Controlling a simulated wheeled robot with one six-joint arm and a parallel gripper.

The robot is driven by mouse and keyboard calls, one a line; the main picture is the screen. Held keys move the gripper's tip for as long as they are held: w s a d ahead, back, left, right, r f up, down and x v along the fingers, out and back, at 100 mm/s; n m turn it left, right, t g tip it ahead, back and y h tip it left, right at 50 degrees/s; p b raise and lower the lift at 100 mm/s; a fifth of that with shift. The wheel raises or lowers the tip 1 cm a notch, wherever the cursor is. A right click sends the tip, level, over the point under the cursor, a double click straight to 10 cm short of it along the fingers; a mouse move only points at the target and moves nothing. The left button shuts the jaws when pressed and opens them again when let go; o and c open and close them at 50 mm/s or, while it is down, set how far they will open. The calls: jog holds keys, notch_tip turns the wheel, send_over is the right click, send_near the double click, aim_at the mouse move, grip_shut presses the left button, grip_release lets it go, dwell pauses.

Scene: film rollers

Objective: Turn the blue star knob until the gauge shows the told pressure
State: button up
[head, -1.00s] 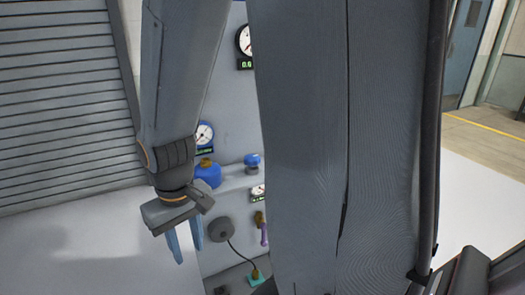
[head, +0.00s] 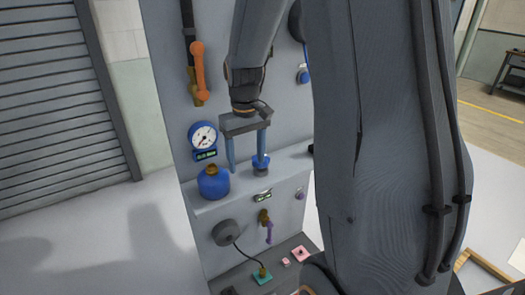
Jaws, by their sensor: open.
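A small blue knob (head: 260,168) stands on a short grey stem on the panel's ledge. Its lobes are too small to make out, so I cannot be sure it is the star knob. My gripper (head: 247,168) points down above the ledge with its two blue fingers apart and nothing visible between them. The right finger overlaps the knob in the picture; I cannot tell whether they touch. A blue-rimmed gauge (head: 203,135) with a white face hangs to the left, with a small green display (head: 205,155) below it. Its reading is not legible.
An orange lever (head: 200,70) is above the gauge. Below the ledge are a small display (head: 263,197), a grey disc (head: 226,232) with a cable, and a purple handle (head: 269,232). My arm hides the panel's right side.

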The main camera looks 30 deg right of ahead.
jog(key=w+d, duration=0.2)
jog(key=w+d+r, duration=0.1)
jog(key=w+d, duration=0.1)
jog(key=d, duration=0.1)
jog(key=w+d+r+p, duration=0.1)
jog(key=d, duration=0.1)
jog(key=shift+w+d, duration=0.3)
jog(key=shift+w, duration=0.1)
jog(key=shift+w+d, duration=0.25)
jog(key=shift+d, duration=0.05)
jog(key=shift+f+p, duration=1)
jog(key=shift+f, duration=2.85)
jog(key=c, duration=1.1)
